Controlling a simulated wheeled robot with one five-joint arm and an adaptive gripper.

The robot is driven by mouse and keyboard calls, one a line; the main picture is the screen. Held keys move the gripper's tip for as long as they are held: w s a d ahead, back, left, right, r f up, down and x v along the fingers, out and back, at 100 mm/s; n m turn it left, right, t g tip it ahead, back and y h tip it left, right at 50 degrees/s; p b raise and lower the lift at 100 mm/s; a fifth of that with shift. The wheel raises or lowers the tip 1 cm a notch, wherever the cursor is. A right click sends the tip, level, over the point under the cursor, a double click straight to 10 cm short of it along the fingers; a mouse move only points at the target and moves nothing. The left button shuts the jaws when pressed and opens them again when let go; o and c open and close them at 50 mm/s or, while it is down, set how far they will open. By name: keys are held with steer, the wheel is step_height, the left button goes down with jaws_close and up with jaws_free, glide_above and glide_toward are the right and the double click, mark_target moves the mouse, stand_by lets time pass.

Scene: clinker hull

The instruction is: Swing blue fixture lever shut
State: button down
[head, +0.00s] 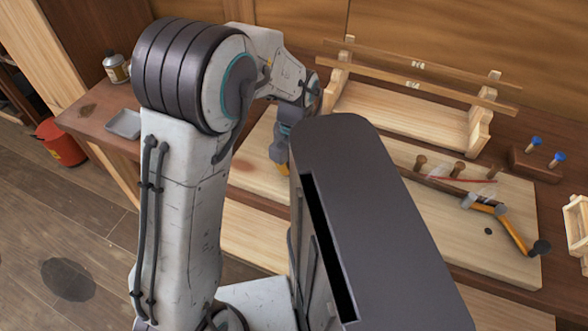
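I see no plainly blue lever. My gripper (281,152) points down over the left part of the board, well left of that lever. A small orange piece (284,169) shows just under it; I cannot tell what it belongs to. My own body hides much around it, and the fingers are too small to read.
A wooden rack (400,103) with long slats stands behind the board. Wooden pegs (459,169) and a red rod (465,180) are near the clamp. Blue-topped pegs (536,142) stand in a dark block. A grey tray (124,124), a bottle (116,68) and a red bucket (62,143) are left.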

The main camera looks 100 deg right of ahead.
steer(key=shift+s+d+r, duration=0.2)
steer(key=shift+r, duration=0.1)
steer(key=c, duration=0.9)
jaws_free()
steer(key=shift+a+f, duration=0.15)
steer(key=shift+f, duration=0.05)
step_height(320, 180, up, 12)
stand_by(0.4)
